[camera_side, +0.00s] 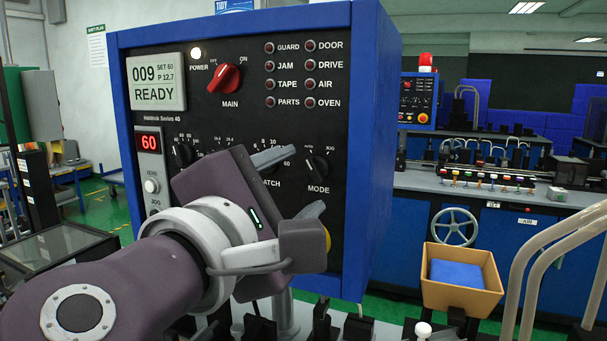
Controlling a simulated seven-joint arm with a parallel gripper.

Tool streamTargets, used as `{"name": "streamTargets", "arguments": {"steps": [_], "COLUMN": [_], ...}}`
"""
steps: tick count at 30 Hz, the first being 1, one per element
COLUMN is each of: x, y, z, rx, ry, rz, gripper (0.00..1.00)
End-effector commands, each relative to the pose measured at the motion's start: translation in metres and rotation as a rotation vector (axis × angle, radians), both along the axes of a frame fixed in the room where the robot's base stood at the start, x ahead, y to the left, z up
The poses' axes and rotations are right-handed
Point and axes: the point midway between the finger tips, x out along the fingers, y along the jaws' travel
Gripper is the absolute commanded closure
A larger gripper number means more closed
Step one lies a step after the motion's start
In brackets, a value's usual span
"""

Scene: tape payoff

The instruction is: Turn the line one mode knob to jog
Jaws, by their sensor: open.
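The mode knob (317,168) is a black knob with a white pointer line, low on the right of the black control panel (235,110), above the label MODE. Its pointer seems to lean up and left; the words around its dial are too small or too covered to read for certain. My gripper (306,181) is in front of the panel, its two grey fingers spread apart, one above the other in the picture. The knob shows between and just beyond the fingertips. Nothing is held, and I cannot tell any contact with the knob.
The panel's screen (157,82) reads READY. A red MAIN switch (224,79), several dark lamps and other black knobs share the panel. My wrist hides its lower middle and part of a yellow part. A tan bin (462,295) with blue contents stands lower right, near curved metal rails (540,262).

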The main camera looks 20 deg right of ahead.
Motion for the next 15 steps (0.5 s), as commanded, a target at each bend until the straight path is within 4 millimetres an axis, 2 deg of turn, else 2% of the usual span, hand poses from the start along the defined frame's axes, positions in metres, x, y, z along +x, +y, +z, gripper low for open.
{"name": "streamTargets", "arguments": {"steps": [6, 15], "x": [0.023, 0.031], "y": [-0.023, -0.031], "z": [-0.001, 0.0], "rx": [0.002, 0.005], "ry": [0.001, -0.003], "rz": [0.001, -0.002], "gripper": [0.46, 0.46]}}
